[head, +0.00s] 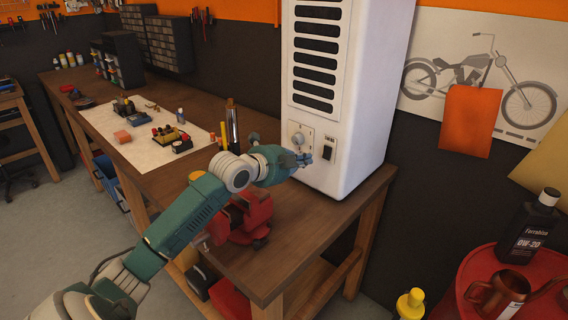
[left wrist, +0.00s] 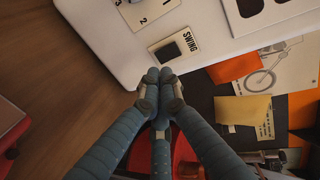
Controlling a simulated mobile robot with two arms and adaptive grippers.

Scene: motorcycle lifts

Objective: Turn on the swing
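A tall white appliance (head: 347,170) stands on the wooden workbench. Its front has a dark rocker switch (head: 327,153) on a small plate to the right of a round knob (head: 298,139). In the left wrist view the plate (left wrist: 189,38) reads SWING and its dark rocker (left wrist: 170,52) is clear of my fingers. My left gripper (head: 304,159) is just left of and slightly below the switch, close to the front panel. In the left wrist view its fingertips (left wrist: 161,80) are drawn together with nothing seen between them; whether they touch the panel cannot be told. My right gripper is out of view.
A red vise (head: 243,216) sits on the bench (head: 305,235) below my left arm. Bottles and small parts lie on a white mat (head: 153,154) farther back. A red round table (head: 465,285) with an oil bottle (head: 531,228) and copper can (head: 497,297) stands at right.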

